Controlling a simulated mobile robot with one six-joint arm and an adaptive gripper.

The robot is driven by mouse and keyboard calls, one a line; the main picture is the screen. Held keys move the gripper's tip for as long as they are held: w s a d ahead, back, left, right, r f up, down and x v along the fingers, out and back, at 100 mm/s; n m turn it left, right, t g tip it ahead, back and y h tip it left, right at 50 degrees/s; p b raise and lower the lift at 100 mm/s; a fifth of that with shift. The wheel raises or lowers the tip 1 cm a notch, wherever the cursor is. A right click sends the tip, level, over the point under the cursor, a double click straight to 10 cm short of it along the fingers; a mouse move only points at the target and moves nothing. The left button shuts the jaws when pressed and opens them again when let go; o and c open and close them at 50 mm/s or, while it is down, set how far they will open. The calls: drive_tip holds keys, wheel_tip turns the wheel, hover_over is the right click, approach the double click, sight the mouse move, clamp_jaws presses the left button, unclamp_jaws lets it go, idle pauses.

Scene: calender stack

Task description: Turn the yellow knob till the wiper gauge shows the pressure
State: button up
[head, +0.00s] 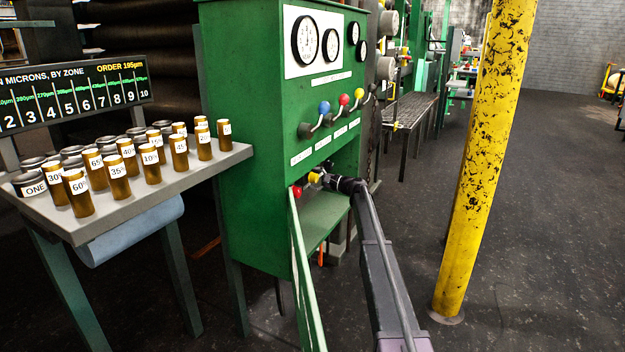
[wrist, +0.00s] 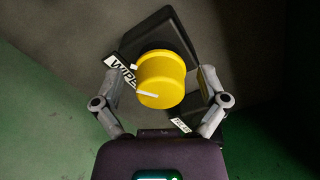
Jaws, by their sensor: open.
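The yellow knob (wrist: 162,78) sits on a dark block in the wrist view, with a white pointer line on its face. A label beginning "WIPE" (wrist: 122,70) lies at its upper left, partly hidden. My gripper (wrist: 160,84) is open, with one finger on each side of the knob; I cannot tell whether they touch it. In the head view the yellow knob (head: 315,177) shows at the green cabinet's lower opening, just ahead of my gripper (head: 325,178). Round white gauges (head: 305,41) are at the cabinet's top; their readings are too small to tell.
A red knob (head: 296,191) is just left of the yellow one. Blue, red and yellow ball levers (head: 324,107) stick out above. A grey shelf (head: 150,192) with brown labelled bottles is at left. A yellow post (head: 485,150) stands at right, with open floor around it.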

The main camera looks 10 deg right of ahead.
drive_tip(key=v, duration=1.1)
drive_tip(key=shift+s+d, duration=0.15)
drive_tip(key=shift+d, duration=0.05)
drive_tip(key=s+a+f+n+g+h+p, duration=0.2)
drive_tip(key=s+a+f+n+g+h, duration=0.3)
drive_tip(key=s, duration=0.7)
drive_tip(key=s+a+f+n+g+p, duration=0.25)
drive_tip(key=s+a, duration=0.55)
drive_tip(key=s, duration=0.5)
drive_tip(key=s+d+f+n+g+h+p, duration=0.1)
drive_tip(key=s+f+n+g+h+p, duration=0.3)
drive_tip(key=s, duration=1.1)
drive_tip(key=s+d+r+n+t+h+b, duration=0.15)
drive_tip(key=s+h, duration=0.35)
drive_tip(key=s, duration=0.9)
wheel_tip(320, 180, up, 37)
drive_tip(key=p, duration=3.8)
drive_tip(key=shift+s+d+r+g+h+p, duration=0.2)
drive_tip(key=shift+d+g+h+p, duration=0.1)
drive_tip(key=shift+d+p, duration=0.1)
